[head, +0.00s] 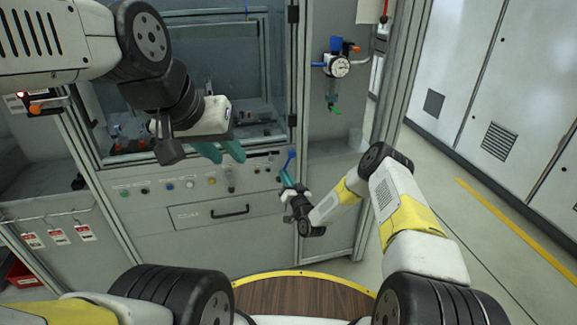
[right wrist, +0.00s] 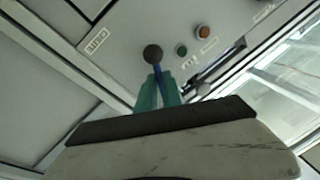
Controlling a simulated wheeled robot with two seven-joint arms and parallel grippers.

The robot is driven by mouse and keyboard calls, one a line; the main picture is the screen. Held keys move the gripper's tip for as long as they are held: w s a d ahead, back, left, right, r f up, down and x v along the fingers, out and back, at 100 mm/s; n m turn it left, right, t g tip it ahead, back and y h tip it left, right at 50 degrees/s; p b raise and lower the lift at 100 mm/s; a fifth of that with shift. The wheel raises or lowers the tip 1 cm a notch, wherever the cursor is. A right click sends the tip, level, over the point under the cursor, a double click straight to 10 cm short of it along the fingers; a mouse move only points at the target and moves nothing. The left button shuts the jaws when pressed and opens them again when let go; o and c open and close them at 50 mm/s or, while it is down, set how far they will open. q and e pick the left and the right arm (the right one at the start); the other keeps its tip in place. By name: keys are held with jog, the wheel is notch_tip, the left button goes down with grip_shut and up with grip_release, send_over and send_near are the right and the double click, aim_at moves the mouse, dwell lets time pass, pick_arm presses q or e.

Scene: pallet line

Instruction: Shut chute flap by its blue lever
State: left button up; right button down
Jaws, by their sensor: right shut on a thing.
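The blue lever (head: 291,156) stands out from the right end of the machine's control panel. In the right wrist view its blue shaft (right wrist: 159,69) ends in a dark round knob (right wrist: 153,54). My right gripper (head: 285,174) is shut on the lever, with its teal fingers (right wrist: 158,92) on both sides of the shaft and the knob beyond the tips. My left gripper (head: 229,158) is open and empty in front of the panel, left of the lever. I cannot clearly make out the chute flap or its position.
The panel carries several buttons (head: 190,183) and a drawer with a black handle (head: 230,211). A pressure gauge (head: 339,66) hangs at the upper right. Tags (head: 58,237) hang at the lower left. The floor (head: 480,240) at the right is clear.

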jog(key=c, duration=1.5)
grip_release()
jog(key=v, duration=0.7)
jog(key=shift+s, duration=0.4)
jog(key=shift+d, duration=0.15)
